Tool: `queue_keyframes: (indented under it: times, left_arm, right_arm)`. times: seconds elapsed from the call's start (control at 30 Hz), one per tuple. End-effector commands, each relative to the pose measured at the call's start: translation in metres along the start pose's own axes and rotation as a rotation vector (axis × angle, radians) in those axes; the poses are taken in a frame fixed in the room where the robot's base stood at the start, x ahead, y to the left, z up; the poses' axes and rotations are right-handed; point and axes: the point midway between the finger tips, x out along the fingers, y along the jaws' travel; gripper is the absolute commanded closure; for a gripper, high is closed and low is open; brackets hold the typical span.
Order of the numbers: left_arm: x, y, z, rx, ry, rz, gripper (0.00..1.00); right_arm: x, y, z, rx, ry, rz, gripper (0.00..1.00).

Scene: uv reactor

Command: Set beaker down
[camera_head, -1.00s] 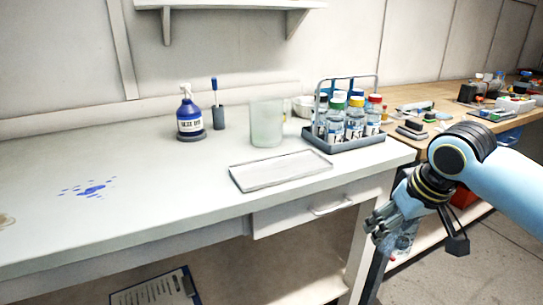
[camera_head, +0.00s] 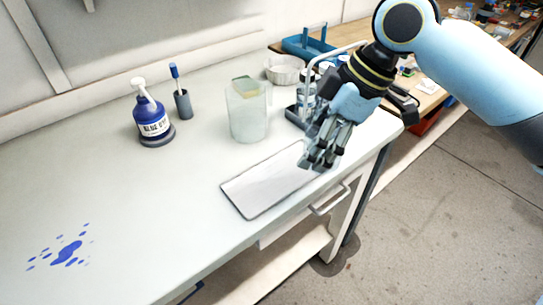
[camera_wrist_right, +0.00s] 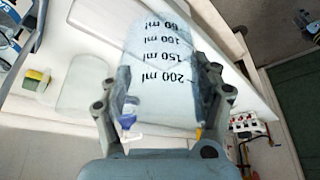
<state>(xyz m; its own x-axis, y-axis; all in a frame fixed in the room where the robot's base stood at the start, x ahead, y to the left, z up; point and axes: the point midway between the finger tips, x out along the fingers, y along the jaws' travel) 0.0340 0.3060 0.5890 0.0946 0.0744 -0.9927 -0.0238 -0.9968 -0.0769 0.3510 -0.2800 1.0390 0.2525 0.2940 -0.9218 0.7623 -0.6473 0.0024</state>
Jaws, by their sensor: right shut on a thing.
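A clear beaker with black ml marks (camera_wrist_right: 165,95) shows in the right wrist view, between the two fingers of my right gripper (camera_wrist_right: 165,110). In the head view my right gripper (camera_head: 322,160) is over the back right end of a flat pale tray (camera_head: 262,190) on the bench. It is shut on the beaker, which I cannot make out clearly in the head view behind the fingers. Whether the beaker touches the tray or bench is not clear. My left gripper is not in view.
A frosted glass container (camera_head: 249,122) stands behind the tray. A blue pump bottle (camera_head: 152,122) and a pen holder (camera_head: 183,104) stand at left. A bottle rack (camera_head: 296,117) is partly hidden behind my gripper. A blue stain (camera_head: 67,252) marks the front left.

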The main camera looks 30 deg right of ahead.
Motion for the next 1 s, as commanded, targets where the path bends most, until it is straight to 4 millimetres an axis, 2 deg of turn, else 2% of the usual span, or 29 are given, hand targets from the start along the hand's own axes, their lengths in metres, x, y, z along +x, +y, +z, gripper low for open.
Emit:
queue_keyframes:
  times: [0.2,0.4,0.5,0.73,1.0]
  left_arm:
    - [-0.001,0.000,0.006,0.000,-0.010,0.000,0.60]
    - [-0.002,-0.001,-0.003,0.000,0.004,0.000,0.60]
    - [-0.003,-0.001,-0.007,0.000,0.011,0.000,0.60]
    - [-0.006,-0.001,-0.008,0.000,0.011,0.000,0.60]
    - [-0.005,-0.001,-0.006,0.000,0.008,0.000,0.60]
  right_arm:
    - [0.046,0.022,-0.033,0.006,0.005,-0.003,0.69]
    - [0.071,0.035,-0.048,0.002,-0.001,-0.002,0.69]
    - [0.078,0.037,-0.049,0.002,-0.002,-0.002,0.69]
    - [0.108,0.037,-0.036,0.002,-0.004,-0.001,0.69]
    - [0.112,0.037,-0.034,0.001,-0.003,0.000,0.69]
